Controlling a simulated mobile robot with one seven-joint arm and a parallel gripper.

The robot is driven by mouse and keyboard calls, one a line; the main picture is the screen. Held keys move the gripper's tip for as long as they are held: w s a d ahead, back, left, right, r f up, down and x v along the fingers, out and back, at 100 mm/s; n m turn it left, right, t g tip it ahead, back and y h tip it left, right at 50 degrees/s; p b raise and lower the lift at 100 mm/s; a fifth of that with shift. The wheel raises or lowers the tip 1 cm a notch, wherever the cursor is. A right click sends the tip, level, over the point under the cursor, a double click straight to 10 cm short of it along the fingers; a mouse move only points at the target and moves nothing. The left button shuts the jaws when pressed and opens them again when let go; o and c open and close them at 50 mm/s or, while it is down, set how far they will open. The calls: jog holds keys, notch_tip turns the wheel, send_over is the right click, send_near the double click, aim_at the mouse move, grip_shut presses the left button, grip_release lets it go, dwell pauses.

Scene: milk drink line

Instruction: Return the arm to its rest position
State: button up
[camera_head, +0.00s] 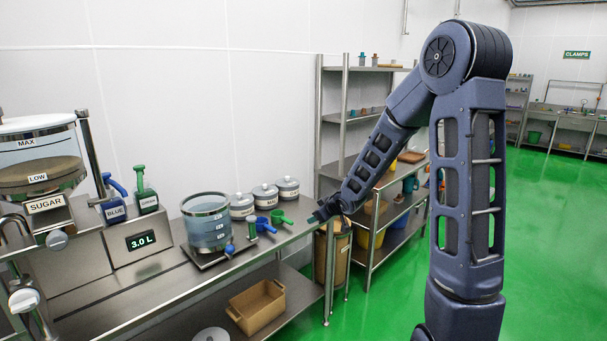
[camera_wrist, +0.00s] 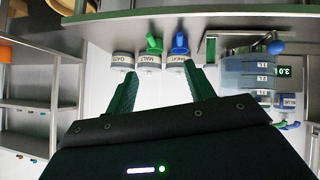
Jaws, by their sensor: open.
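My arm (camera_head: 467,180) reaches out from the right of the head view, bent at a high elbow and sloping down to the left. My gripper (camera_head: 318,216) is at the right end of the steel counter (camera_head: 155,287), near its edge. In the wrist view, which is upside down, my gripper (camera_wrist: 160,84) has its two green fingers spread apart with nothing held between them. The lidded jars (camera_head: 265,196) stand further along the counter. They show beyond the fingertips in the wrist view, with the blue scoop (camera_wrist: 180,44) and green scoop (camera_wrist: 154,44).
A clear measuring vessel (camera_head: 207,222) stands beside the 3.0 L display (camera_head: 141,240) and the sugar dispenser (camera_head: 40,160). A brown bin (camera_head: 257,306) sits on the lower shelf. Steel shelving (camera_head: 345,125) stands behind my forearm. Green floor (camera_head: 555,230) is open at right.

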jog(key=s+d+r+m+h, duration=0.3)
jog(key=s+d+r, duration=0.3)
jog(key=d, duration=0.3)
jog(key=s+d+r+m+h, duration=0.3)
jog(key=s+d+r, duration=0.3)
jog(key=d+r, duration=0.15)
jog(key=s+d+r+m+g, duration=0.1)
jog(key=s+d+m+g, duration=0.1)
jog(key=s, duration=0.8)
jog(key=s+d+r+m+g, duration=0.1)
jog(key=s+d, duration=0.3)
jog(key=s, duration=0.6)
jog(key=shift+s+r+m+g+y, duration=0.3)
jog(key=shift+r+m+g, duration=0.15)
jog(key=shift+r, duration=0.3)
